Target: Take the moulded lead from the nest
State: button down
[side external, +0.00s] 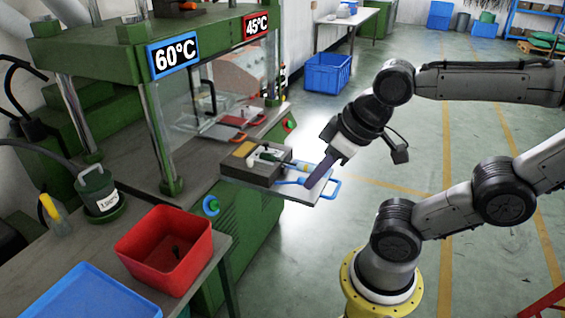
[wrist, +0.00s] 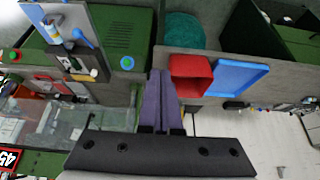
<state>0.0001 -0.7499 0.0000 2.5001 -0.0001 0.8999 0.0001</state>
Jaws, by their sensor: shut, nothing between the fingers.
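The nest (side external: 250,172) is a dark block on a pulled-out plate at the front of the green press. A white piece (side external: 252,160) and a dark green piece lie on it, with a blue lead (side external: 290,181) beside them towards the plate's handle. I cannot tell exactly how the lead is seated. The nest (wrist: 77,66) also shows at the upper left of the wrist view. My gripper (side external: 308,186) has long purple fingers, pressed together and empty. In the side view they overlap the plate's handle end; the wrist view shows the fingers (wrist: 158,74) well aside from the nest.
A red bin (side external: 142,262) with a small dark item inside and a blue tray (side external: 85,295) stand on the bench at the front left. The press frame, under 60°C and 45°C signs, rises behind the nest.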

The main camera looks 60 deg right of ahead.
jog(key=c, duration=0.5)
grip_release()
jog(key=w+d+r+n, duration=0.3)
jog(key=w+r+n, duration=0.1)
jog(key=w+r, duration=0.25)
jog(key=m+g, duration=0.4)
jog(key=g, duration=0.2)
send_over(303, 164)
notch_tip(303, 164, down, 14)
notch_tip(303, 164, down, 8)
jog(key=shift+f, duration=0.15)
jog(key=shift+d+f, duration=0.1)
jog(key=shift+f, duration=2.4)
